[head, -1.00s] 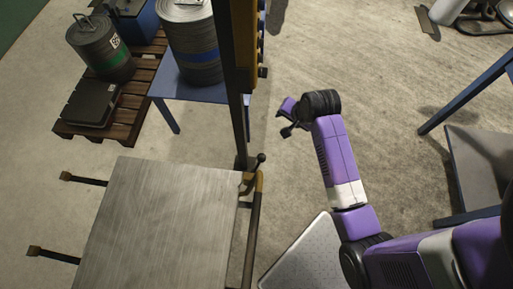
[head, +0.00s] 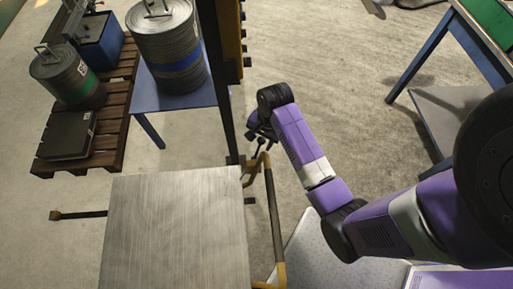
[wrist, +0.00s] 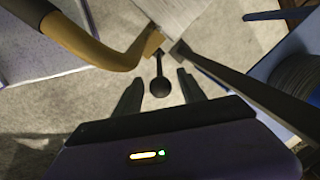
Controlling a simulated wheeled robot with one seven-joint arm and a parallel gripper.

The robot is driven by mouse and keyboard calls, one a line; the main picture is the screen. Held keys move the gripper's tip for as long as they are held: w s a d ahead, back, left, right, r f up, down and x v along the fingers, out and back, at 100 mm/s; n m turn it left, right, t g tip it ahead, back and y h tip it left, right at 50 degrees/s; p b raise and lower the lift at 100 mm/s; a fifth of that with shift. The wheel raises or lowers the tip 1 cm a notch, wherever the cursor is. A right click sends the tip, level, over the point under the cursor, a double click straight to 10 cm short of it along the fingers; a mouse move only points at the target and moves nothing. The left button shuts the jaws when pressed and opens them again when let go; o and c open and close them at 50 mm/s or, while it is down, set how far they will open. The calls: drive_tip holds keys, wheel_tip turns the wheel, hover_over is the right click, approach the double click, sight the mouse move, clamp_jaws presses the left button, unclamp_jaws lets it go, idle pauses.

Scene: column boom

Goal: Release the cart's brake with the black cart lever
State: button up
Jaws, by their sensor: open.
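The black cart lever (wrist: 160,86) shows in the wrist view as a thin rod with a round knob. Its base meets the yellow frame corner of the cart, and its knob lies between my open fingers. My gripper (wrist: 158,88) is open, with a gap on both sides of the knob and no visible contact. In the head view my gripper (head: 262,135) is at the cart's far right corner, and the lever there is mostly hidden among the fingers. The cart's grey metal top (head: 178,225) is bare.
The yellow and dark handle rail (head: 274,210) runs along the cart's right side. A dark upright post (head: 217,85) stands just left of my gripper. A blue table with a metal drum (head: 168,45) and a wooden pallet (head: 110,125) are beyond. Open floor lies to the right.

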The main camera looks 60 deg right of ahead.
sight(259, 147)
drive_tip(key=f, duration=0.5)
drive_tip(key=shift+w+f, duration=0.3)
drive_tip(key=shift+w, duration=0.05)
drive_tip(key=shift+c, duration=0.5)
clamp_jaws()
idle(0.7)
